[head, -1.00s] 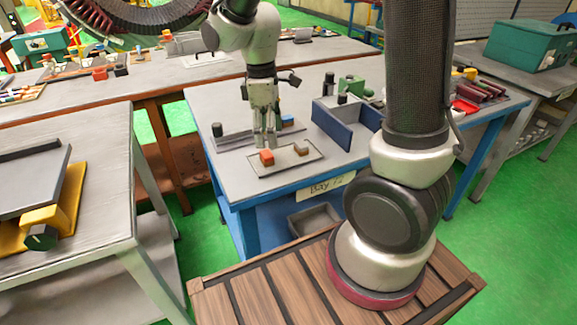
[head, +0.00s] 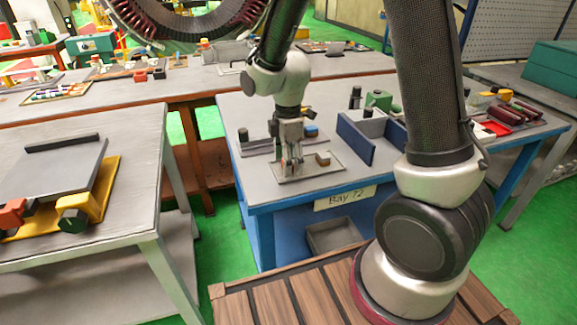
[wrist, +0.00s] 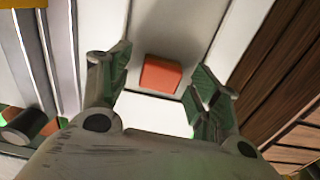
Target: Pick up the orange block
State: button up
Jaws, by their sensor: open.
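The orange block (wrist: 160,73) lies between the two spread fingers of my gripper (wrist: 160,66) in the wrist view. Its top face shows clearly, and bare surface shows on both sides of it. In the head view my gripper (head: 291,168) points down at the left part of a shallow grey tray (head: 310,172) on the blue-framed bench. The fingers hide most of the orange block there; only a hint of orange shows by them. My gripper is open and holds nothing.
A small brown block (head: 322,158) sits on the same tray, right of my gripper. A blue-walled bin (head: 355,141) stands further right. A dark upright peg (head: 243,135) and a blue piece (head: 311,131) are behind the tray.

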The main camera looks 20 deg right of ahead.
jog(key=shift+f, duration=0.3)
jog(key=c, duration=1.1)
